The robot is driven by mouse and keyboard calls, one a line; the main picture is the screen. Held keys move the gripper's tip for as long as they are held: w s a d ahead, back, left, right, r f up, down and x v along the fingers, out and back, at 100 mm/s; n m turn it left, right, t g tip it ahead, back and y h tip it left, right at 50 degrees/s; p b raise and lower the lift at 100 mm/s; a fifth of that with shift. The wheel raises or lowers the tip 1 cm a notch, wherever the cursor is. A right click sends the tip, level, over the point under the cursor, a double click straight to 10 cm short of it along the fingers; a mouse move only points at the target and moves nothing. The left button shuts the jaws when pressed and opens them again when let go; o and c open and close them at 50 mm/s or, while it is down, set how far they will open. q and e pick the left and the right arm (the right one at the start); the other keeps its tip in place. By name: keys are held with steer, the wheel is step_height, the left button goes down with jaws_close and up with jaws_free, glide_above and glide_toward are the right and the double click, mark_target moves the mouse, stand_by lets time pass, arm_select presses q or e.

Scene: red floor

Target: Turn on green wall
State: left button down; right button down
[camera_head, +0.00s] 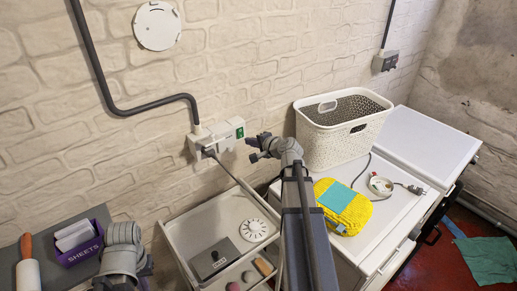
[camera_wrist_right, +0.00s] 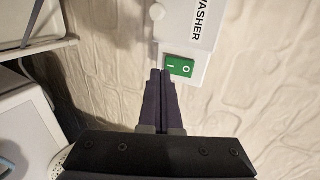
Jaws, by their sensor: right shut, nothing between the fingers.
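A green rocker switch (camera_head: 240,132) sits at the right end of a white box (camera_head: 215,138) on the brick wall. In the right wrist view the switch (camera_wrist_right: 180,66) shows the marks I and O, beside the word WASHER. My right gripper (camera_head: 252,149) is just right of and below the box. Its two dark fingers (camera_wrist_right: 161,72) are shut and empty, with the tips close to the I end of the switch. I cannot tell whether they touch it. My left arm's wrist shows at the lower left; its fingers are hidden.
A grey conduit (camera_head: 100,80) runs along the wall. A purple holder (camera_head: 68,255) and rolling pin (camera_head: 27,272) are lower left.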

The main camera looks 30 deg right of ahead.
mark_target(241, 134)
steer(key=shift+w+a+f, duration=0.1)
steer(key=shift+w, duration=1.3)
steer(key=shift+w+f, duration=0.1)
steer(key=shift+w, duration=0.1)
steer(key=shift+r+p, duration=0.65)
steer(key=shift+r, duration=0.2)
